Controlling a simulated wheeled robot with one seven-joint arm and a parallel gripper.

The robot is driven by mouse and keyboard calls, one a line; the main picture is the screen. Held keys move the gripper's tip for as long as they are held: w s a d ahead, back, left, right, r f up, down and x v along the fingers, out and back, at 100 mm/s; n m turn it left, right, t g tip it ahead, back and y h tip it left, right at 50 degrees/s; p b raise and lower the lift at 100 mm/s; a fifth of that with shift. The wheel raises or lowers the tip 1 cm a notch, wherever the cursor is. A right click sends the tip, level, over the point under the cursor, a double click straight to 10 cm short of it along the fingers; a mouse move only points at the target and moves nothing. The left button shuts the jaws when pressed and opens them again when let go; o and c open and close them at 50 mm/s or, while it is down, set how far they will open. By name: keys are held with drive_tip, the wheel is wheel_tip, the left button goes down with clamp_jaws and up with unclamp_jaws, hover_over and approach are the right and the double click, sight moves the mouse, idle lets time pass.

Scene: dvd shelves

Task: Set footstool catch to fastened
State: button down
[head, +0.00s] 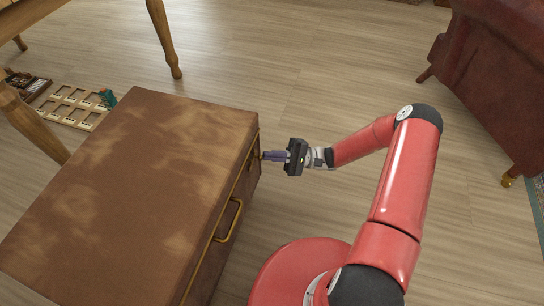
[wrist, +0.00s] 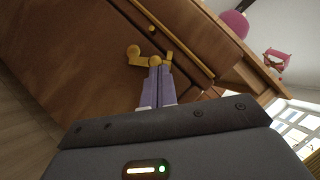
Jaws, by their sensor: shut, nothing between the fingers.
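The footstool (head: 150,170) is a brown, worn, box-shaped piece with a brass bail handle (head: 229,220) on its side. My gripper (head: 266,156) reaches in from the right to that side, near the far corner. In the wrist view the purple-grey fingers of my gripper (wrist: 155,63) are together, with nothing between them. The tips are at a small brass catch (wrist: 134,53) on the wooden face, touching or very close to it. Another small brass piece (wrist: 168,58) sits right of the tips. Whether the catch is fastened I cannot tell.
A wooden table leg (head: 165,40) stands behind the footstool, and another leg (head: 32,125) is at its left. A tray with square compartments (head: 75,107) lies on the floor there. A dark red armchair (head: 500,85) is at the right. The floor between is clear.

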drive_tip(key=shift+s+a+r+n+g+h+p, duration=0.15)
drive_tip(key=shift+s+r+n+h+p, duration=0.15)
drive_tip(key=shift+r+n+h, duration=0.7)
drive_tip(key=shift+s+r+n+g+h+p, duration=0.2)
drive_tip(key=shift+r+n+h+p, duration=0.2)
drive_tip(key=shift+n, duration=1.15)
drive_tip(key=shift+s+a+r+n+g+h+p, duration=0.15)
drive_tip(key=shift+r+n+h+p, duration=0.4)
drive_tip(key=shift+n, duration=0.7)
drive_tip(key=shift+s+r+n+h, duration=0.15)
drive_tip(key=shift+n+h, duration=0.2)
drive_tip(key=shift+n, duration=0.05)
